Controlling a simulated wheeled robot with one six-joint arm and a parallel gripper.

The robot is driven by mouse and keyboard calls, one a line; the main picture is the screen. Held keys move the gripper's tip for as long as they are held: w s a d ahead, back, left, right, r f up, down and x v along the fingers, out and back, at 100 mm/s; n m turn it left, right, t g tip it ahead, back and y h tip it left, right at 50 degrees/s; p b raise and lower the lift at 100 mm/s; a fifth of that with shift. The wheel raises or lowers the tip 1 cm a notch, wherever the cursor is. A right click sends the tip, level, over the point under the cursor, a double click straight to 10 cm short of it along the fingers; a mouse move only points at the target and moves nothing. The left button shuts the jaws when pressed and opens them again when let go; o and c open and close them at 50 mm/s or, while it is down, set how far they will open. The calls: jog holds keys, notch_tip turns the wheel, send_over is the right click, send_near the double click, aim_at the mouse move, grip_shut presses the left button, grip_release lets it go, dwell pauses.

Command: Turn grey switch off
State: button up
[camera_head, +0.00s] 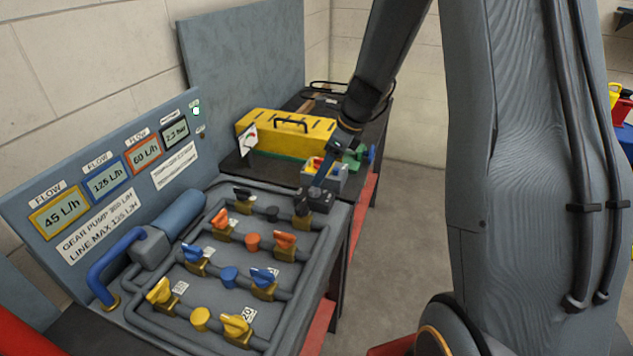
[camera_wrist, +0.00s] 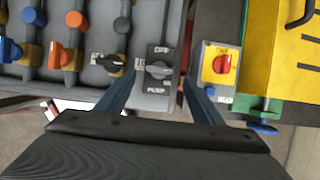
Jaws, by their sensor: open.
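The grey switch (camera_wrist: 159,69) is a dark box with a rotary knob in the wrist view. Its knob lies roughly across the picture, with a label reading OFF above it and other small labels at its left and below. In the head view, the dark switch box (camera_head: 320,201) sits at the far right corner of the pipe panel, partly behind my gripper (camera_head: 328,177). In the wrist view my gripper (camera_wrist: 158,82) is open and empty, one finger at each side of the switch's lower part. I cannot tell whether the fingers touch it.
A red knob on a yellow plate (camera_wrist: 219,66) stands right of the switch. A black-handled valve (camera_wrist: 110,63) is close on its left. A yellow toolbox (camera_head: 290,132) lies behind.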

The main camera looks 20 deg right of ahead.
aim_at(317, 190)
jog(key=shift+p+x, duration=0.45)
jog(key=shift+x, duration=2.55)
jog(key=c, duration=1)
jog(key=shift+c, duration=0.2)
